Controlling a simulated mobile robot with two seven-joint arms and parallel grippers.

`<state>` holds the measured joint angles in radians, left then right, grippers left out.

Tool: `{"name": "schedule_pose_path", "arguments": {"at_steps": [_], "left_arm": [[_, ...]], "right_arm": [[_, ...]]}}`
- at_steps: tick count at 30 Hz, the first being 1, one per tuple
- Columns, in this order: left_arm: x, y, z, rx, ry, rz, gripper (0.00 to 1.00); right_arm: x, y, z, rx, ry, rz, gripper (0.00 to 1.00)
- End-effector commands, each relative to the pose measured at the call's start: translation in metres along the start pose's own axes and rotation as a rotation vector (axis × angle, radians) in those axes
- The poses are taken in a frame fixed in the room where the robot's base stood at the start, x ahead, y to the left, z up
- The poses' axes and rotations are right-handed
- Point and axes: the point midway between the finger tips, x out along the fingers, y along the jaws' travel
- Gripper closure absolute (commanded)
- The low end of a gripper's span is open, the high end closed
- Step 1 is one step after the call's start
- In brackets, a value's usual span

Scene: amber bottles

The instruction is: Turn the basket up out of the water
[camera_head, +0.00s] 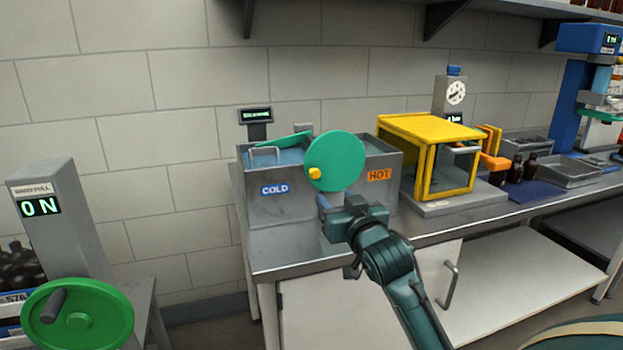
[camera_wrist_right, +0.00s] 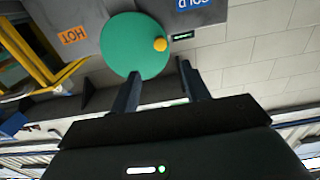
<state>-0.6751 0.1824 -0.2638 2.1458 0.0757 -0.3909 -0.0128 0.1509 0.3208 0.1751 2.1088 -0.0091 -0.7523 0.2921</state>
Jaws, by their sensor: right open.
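A steel double tank (camera_head: 300,206) labelled COLD and HOT stands on the counter, with bluish water in the cold side. A round green disc (camera_head: 343,162) with a yellow knob (camera_head: 314,174) is at its front, between the labels; the disc also shows in the right wrist view (camera_wrist_right: 128,48). A green bar and a thin wire handle (camera_head: 264,152) show over the cold side; the rest of any basket is hidden by the tank walls. My right gripper (camera_head: 336,204) is open and empty, just below and in front of the disc, apart from the knob. My left gripper is not in view.
A yellow-framed box (camera_head: 432,130) stands right of the tank, with brown bottles (camera_head: 523,168) and a steel tray (camera_head: 567,171) farther right. A green handwheel (camera_head: 78,315) on a post marked ON is at lower left.

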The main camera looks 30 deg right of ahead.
Motion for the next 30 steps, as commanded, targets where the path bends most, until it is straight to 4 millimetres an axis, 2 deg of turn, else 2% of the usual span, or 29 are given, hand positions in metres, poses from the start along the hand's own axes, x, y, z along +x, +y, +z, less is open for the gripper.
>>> {"name": "schedule_pose_path", "arguments": {"at_steps": [9,15,21,30], "left_arm": [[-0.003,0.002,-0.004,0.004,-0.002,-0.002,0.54],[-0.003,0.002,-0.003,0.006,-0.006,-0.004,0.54],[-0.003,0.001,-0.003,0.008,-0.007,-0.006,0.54],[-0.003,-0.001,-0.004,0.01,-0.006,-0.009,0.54]], "right_arm": [[0.065,0.0,-0.002,-0.001,0.0,0.001,0.54],[0.098,0.0,-0.001,-0.001,0.0,0.0,0.54],[0.115,0.0,0.0,-0.001,-0.001,-0.001,0.54],[0.118,0.0,0.0,-0.001,0.0,-0.001,0.54]]}}
